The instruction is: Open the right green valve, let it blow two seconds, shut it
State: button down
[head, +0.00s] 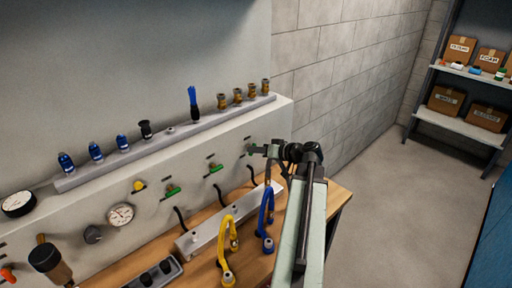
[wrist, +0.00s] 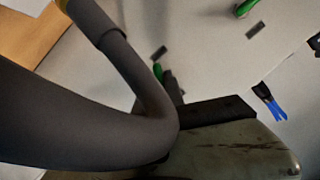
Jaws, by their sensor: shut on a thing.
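Green valve handles sit in a row on the pale panel (head: 140,215). The left one (head: 172,191) and the middle one (head: 215,168) are clear of my arm. The right green valve (head: 250,151) is at the tip of my gripper (head: 259,150), which reaches it from the right. In the wrist view a small part of this green handle (wrist: 157,71) shows at the dark fingertips (wrist: 171,84). My gripper is shut on it. The fingers hide most of the handle, so its exact angle is unclear. Another green handle (wrist: 243,9) shows at the top.
A ledge (head: 165,143) above the valves carries blue, black and brass fittings and an upright blue brush (head: 192,101). Yellow (head: 224,240) and blue (head: 266,215) hoses stand on the bench below. A gauge (head: 121,214) is at left. Open floor (head: 375,200) lies to the right.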

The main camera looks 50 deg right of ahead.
jog(key=n+h+p, duration=0.1)
jog(key=n+h, duration=0.1)
jog(key=n, duration=0.1)
jog(key=shift+a+g, duration=0.2)
jog(key=shift+g, duration=0.1)
jog(key=shift+n+h, duration=0.3)
jog(key=shift+n, duration=0.1)
jog(key=c, duration=1.5)
grip_release()
jog(key=shift+o, duration=0.2)
jog(key=shift+s+r, duration=0.1)
